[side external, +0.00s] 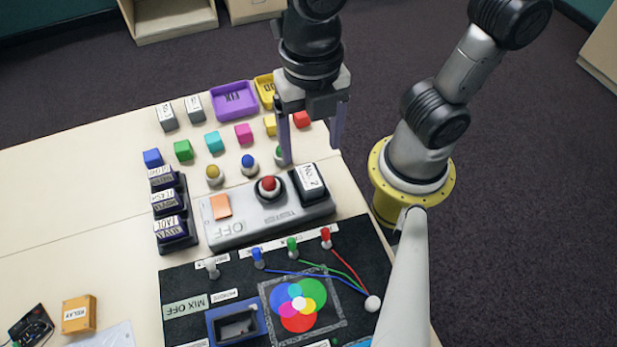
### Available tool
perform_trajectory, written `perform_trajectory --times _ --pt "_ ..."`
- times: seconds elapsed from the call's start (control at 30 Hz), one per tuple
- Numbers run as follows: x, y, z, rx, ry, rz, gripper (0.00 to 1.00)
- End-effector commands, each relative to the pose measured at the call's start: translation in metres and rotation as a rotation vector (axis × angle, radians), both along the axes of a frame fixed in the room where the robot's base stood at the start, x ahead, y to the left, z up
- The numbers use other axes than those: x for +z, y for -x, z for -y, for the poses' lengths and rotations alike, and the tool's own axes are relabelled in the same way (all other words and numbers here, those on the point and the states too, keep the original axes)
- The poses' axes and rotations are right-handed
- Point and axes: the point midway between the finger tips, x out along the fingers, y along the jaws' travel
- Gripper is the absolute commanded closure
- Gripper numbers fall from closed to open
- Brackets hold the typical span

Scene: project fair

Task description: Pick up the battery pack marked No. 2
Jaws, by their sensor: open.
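The battery pack marked "No. 2" (309,184) is a dark block with a white label. It sits at the right end of the grey tester (262,222), which also bears a red button (268,187), an orange square (221,206) and the word OFF. My gripper (311,154) points down with its two fingers apart and nothing seen between them. In the picture its fingertips are just above the pack's far edge. I cannot tell the exact height gap.
Dark labelled blocks (168,205) stand left of the tester. Several coloured cubes, knobs and a purple tray (234,99) lie behind it. A black board (190,275) with coloured pegs and wires is in front.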

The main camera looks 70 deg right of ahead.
Motion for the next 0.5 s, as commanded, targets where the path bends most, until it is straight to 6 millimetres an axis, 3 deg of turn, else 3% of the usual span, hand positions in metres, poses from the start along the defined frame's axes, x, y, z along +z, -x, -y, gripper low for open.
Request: perform_trajectory --times 0.27,0.5 --pt "-0.021 0.000 -0.001 0.000 0.001 -0.001 0.22" --pt "-0.054 0.000 -0.007 -0.001 0.003 -0.003 0.22"
